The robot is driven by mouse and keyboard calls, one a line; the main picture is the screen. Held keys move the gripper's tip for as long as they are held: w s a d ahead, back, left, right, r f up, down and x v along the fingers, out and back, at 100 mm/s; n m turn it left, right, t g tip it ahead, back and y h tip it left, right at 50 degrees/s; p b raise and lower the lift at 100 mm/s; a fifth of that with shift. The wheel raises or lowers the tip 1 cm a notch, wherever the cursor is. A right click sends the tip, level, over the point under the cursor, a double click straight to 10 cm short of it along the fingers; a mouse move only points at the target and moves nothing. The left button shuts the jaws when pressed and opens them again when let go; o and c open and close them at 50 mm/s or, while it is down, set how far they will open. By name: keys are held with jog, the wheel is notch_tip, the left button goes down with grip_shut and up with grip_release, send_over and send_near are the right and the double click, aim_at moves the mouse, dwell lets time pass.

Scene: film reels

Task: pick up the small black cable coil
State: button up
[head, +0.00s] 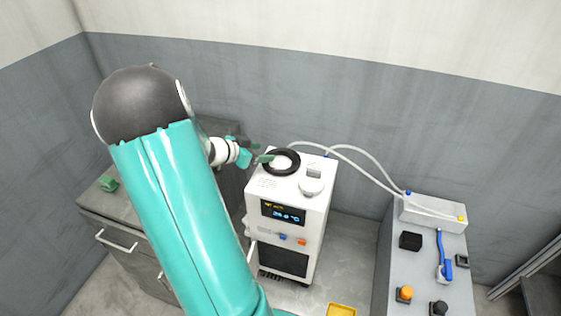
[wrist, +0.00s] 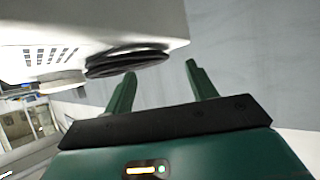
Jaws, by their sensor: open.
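The small black cable coil (head: 293,157) lies flat as a ring on top of a white machine (head: 290,262), near its back left. In the wrist view the coil (wrist: 128,62) appears nearly edge-on against the white casing (wrist: 100,22). My gripper (head: 262,158) is at the coil's left edge in the head view, with a green fingertip seeming to overlap its rim. In the wrist view the gripper (wrist: 160,70) has its two green fingers spread, with nothing between them. The coil is close to the left fingertip there; I cannot tell whether they touch.
A round white knob-like part (head: 311,186) stands on the machine beside the coil. White hoses (head: 352,151) run from behind it to a box (head: 433,213) on the right bench. A grey cabinet (head: 97,200) with a green object (head: 108,184) stands at left.

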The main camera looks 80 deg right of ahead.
aim_at(269, 151)
jog(key=x, duration=0.4)
jog(key=shift+d, duration=0.1)
jog(key=c, duration=1.1)
jog(key=shift+c, duration=0.2)
